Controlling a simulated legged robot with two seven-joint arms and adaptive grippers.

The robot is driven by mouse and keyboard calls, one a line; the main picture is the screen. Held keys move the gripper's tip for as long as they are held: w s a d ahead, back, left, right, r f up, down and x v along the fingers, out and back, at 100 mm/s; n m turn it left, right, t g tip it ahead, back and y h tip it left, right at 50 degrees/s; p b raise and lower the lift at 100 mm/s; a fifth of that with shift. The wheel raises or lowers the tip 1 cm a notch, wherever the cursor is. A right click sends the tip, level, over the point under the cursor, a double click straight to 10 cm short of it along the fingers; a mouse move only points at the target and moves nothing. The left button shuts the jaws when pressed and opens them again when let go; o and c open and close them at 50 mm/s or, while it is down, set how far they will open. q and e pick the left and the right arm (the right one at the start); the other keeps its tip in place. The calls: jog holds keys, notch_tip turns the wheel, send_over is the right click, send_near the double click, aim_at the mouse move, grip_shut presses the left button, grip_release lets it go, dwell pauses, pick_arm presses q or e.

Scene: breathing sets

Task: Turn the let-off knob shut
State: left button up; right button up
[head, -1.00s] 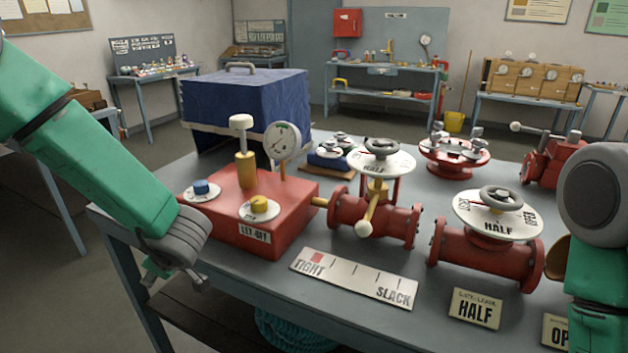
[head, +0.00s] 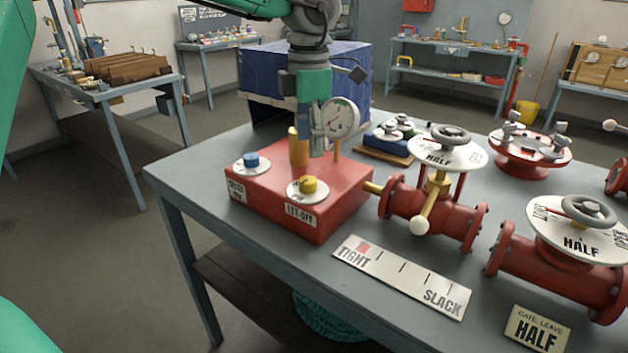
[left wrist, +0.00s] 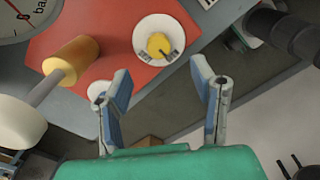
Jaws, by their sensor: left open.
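The let-off knob (head: 308,185) is a yellow knob on a white dial, at the front of a red box (head: 335,198) above a "LET-OFF" label. It also shows in the left wrist view (left wrist: 160,45), just past the gap between my fingertips. My left gripper (head: 317,145) points down over the box, behind the knob in the head view. In the left wrist view it (left wrist: 162,80) is open and empty, with the knob apart from both fingers. My right gripper is out of view.
A gauge (head: 340,117) and yellow pump cylinder (head: 298,148) stand close to my left gripper. A blue knob (head: 251,160) is on the box's left. Red valves (head: 432,215) stand to the right. A TIGHT–SLACK plate (head: 402,277) lies in front.

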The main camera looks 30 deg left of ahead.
aim_at(308, 179)
pick_arm(q)
jog(key=f, duration=0.5)
jog(key=a+f, duration=0.1)
jog(key=f, duration=0.2)
jog(key=shift+b, duration=0.3)
jog(key=shift+d+f, duration=0.25)
jog(key=shift+f, duration=0.25)
jog(key=shift+d, duration=0.1)
jog(key=c, duration=1.1)
